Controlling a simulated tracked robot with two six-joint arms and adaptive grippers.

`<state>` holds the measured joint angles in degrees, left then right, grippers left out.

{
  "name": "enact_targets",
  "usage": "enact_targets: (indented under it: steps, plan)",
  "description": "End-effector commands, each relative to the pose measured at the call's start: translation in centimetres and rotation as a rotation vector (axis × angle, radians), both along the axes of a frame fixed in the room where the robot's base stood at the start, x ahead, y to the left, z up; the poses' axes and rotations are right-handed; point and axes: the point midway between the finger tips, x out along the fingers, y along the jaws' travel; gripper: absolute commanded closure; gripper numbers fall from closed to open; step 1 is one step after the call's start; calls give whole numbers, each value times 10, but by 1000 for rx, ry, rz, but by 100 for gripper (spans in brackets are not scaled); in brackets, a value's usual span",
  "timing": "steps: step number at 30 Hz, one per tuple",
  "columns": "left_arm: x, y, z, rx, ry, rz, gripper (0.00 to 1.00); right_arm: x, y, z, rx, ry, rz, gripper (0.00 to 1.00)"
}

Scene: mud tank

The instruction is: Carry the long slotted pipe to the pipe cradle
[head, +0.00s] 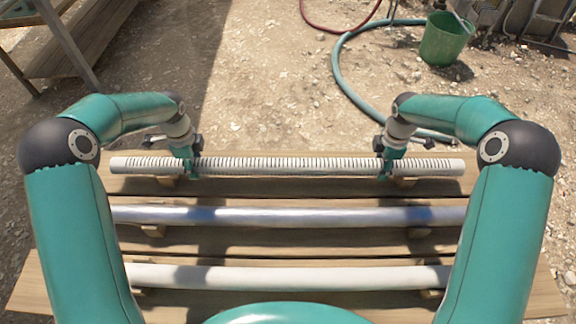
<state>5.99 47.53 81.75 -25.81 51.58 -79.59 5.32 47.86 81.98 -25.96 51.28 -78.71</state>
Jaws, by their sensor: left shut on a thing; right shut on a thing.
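The long slotted pipe (285,166) is white with dark slots along its length. It lies level across the far side of a wooden plank surface (290,188). My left gripper (191,160) is shut on the pipe left of its middle. My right gripper (386,160) is shut on it right of its middle. The pipe's ends reach out past both grippers. I cannot make out which thing is the pipe cradle.
A grey metallic pipe (290,216) and a plain white pipe (290,278) lie parallel, nearer me, on small wooden blocks. Beyond is gravelly ground with a green bucket (444,38), a teal hose (345,75) and a red hose (325,28). A wooden bench (75,40) stands far left.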

Motion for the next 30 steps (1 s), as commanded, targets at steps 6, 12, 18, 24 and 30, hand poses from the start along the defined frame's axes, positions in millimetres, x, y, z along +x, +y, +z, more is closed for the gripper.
enact_targets:
  steps: [6,12,18,24,30]
  plan:
    - [1,0,0,0,-3,0,100,1,0,0,0,-2,1,100]
    - [1,0,2,0,-5,1,100,1,1,1,0,-4,1,100]
    - [1,0,9,0,-4,1,100,1,1,8,0,-4,1,100]
    - [1,0,26,0,-4,1,100,1,1,26,0,-3,1,100]
    - [1,0,44,0,-3,1,100,1,1,44,0,-3,1,100]
